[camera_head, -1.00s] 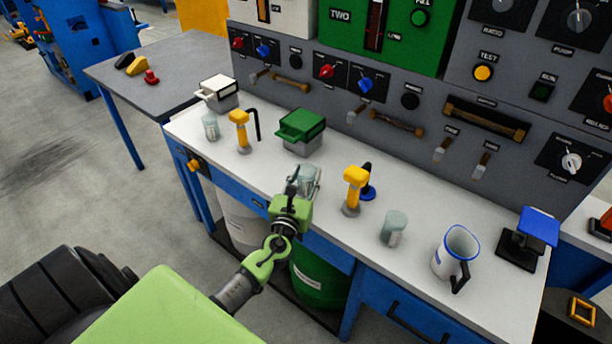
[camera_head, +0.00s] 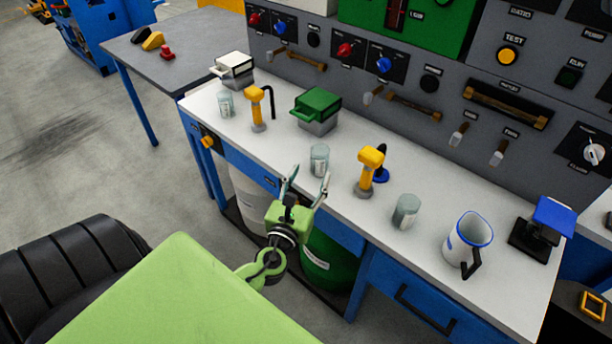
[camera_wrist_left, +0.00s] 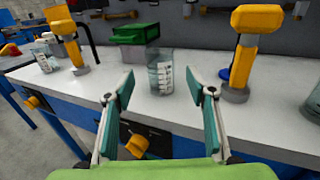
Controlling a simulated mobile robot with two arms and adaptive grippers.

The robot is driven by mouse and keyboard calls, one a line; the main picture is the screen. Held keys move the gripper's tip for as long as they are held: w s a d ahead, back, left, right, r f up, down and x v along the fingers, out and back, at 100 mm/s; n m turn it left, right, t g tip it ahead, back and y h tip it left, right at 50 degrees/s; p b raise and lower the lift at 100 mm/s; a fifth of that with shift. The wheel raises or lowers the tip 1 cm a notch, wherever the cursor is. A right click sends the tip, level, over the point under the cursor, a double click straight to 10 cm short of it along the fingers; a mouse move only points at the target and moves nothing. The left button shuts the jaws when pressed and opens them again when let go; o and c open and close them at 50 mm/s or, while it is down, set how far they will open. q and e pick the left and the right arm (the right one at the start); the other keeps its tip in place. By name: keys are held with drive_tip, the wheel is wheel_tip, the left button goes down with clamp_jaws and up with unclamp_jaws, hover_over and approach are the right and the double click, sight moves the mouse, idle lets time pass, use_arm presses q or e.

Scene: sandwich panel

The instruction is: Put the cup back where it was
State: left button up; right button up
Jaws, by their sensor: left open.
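A clear cup with white markings (camera_head: 319,159) stands upright on the white workbench (camera_head: 285,140), in front of the green-lidded box and left of the right yellow tap. It also shows in the left wrist view (camera_wrist_left: 161,72), beyond and between the fingertips. My left gripper (camera_head: 307,178) is open and empty, at the front edge of the bench, apart from the cup. The left wrist view shows its two spread fingers (camera_wrist_left: 168,88). Two similar cups stand on the bench, one at the left end (camera_head: 225,103) and one right of the right tap (camera_head: 405,210). My right gripper is out of view.
Yellow taps stand left (camera_head: 257,110) and right (camera_head: 369,172) of the cup. A green-lidded box (camera_head: 317,110) is behind it. A white-and-blue jug (camera_head: 467,243) and a blue-topped stand (camera_head: 543,228) are at the right. A panel with knobs backs the bench.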

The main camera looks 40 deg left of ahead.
use_arm(q)
drive_tip(key=shift+v, duration=1.4)
